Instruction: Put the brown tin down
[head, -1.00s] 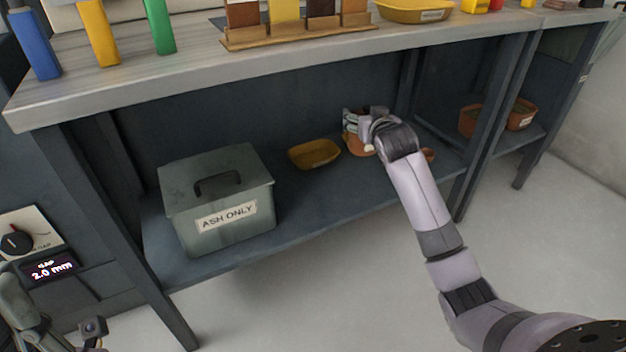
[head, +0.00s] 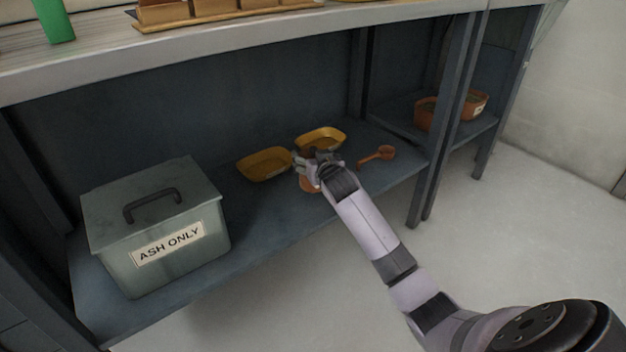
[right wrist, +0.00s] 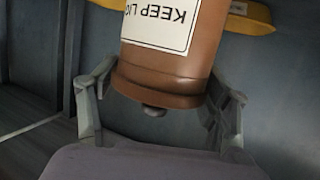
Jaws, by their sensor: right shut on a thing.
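The brown tin (right wrist: 165,65) fills the middle of the right wrist view, between the two fingers, with a white label reading "KEEP LI…" upside down. My right gripper (head: 316,168) is shut on it. In the head view the brown tin (head: 309,185) shows only in part below the fingers, over the lower shelf (head: 255,215). The gripper and wrist hide the rest of it. I cannot tell whether its base touches the shelf. My left gripper is not in view.
Two yellow trays (head: 265,164) (head: 320,138) lie behind the gripper, and a brown scoop (head: 378,155) to its right. A grey "ASH ONLY" box (head: 150,215) stands at left. The worktop (head: 230,50) overhangs the shelf. Shelf between box and gripper is clear.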

